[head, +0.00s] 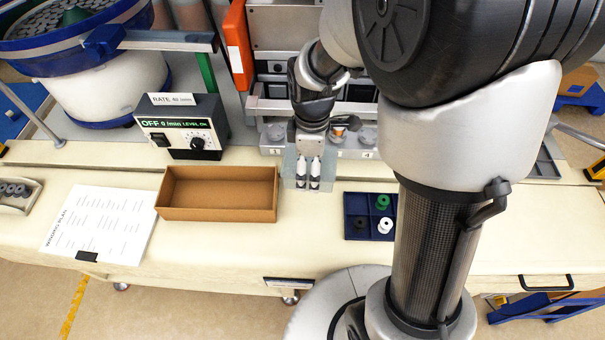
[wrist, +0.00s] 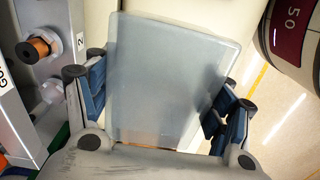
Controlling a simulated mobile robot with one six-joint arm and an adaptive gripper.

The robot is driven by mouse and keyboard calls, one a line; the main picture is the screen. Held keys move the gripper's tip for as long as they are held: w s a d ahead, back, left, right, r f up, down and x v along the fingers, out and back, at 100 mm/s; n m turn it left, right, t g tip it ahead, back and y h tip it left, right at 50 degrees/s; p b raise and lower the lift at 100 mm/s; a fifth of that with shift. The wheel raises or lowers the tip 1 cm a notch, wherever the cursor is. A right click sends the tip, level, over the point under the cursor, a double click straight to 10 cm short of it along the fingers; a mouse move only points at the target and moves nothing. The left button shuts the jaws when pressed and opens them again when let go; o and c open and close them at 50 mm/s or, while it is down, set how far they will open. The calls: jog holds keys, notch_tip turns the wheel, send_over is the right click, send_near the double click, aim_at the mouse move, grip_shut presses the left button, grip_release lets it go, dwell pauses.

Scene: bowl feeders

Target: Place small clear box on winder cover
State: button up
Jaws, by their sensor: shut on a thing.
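The small clear box (wrist: 172,70) is a flat translucent block between the fingers of my gripper (wrist: 158,105) in the wrist view. In the head view my gripper (head: 308,178) points down in front of the winder, and the box's pale edges (head: 288,172) show on both sides of the near finger. The gripper is shut on the box and holds it upright-looking above the bench. The grey winder front (head: 272,152) has numbered stations behind the gripper. A copper-coloured spool (wrist: 40,47) is at its station 2 in the wrist view. I cannot tell which part is the cover.
An open cardboard box (head: 218,214) stands left of the gripper. A dark blue tray (head: 357,202) with several spools lies to the right. A control box (head: 182,128) and a bowl feeder (head: 80,45) stand at the left. A paper sheet (head: 98,218) lies on the bench.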

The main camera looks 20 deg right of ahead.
notch_tip(320, 180, down, 12)
jog(key=shift+r+b, duration=0.25)
jog(key=shift+b, duration=0.85)
jog(key=shift+f, duration=0.1)
jog(key=o, duration=1.1)
notch_tip(320, 180, up, 12)
jog(key=p, duration=0.2)
jog(key=shift+p, duration=0.35)
jog(key=r+m, duration=0.1)
jog(key=r, duration=0.1)
jog(key=s+r, duration=0.1)
jog(key=r, duration=0.1)
jog(key=s+r+m+t, duration=0.1)
jog(key=shift+r+m, duration=0.3)
jog(key=shift+r, duration=0.1)
jog(key=s+r+m+t, duration=0.3)
jog(key=s+r+m, duration=0.7)
jog(key=s, duration=0.4)
jog(key=shift+s+d+r+m+t, duration=0.15)
jog(key=shift+d+r+m+t, duration=0.2)
jog(key=shift+m, duration=0.15)
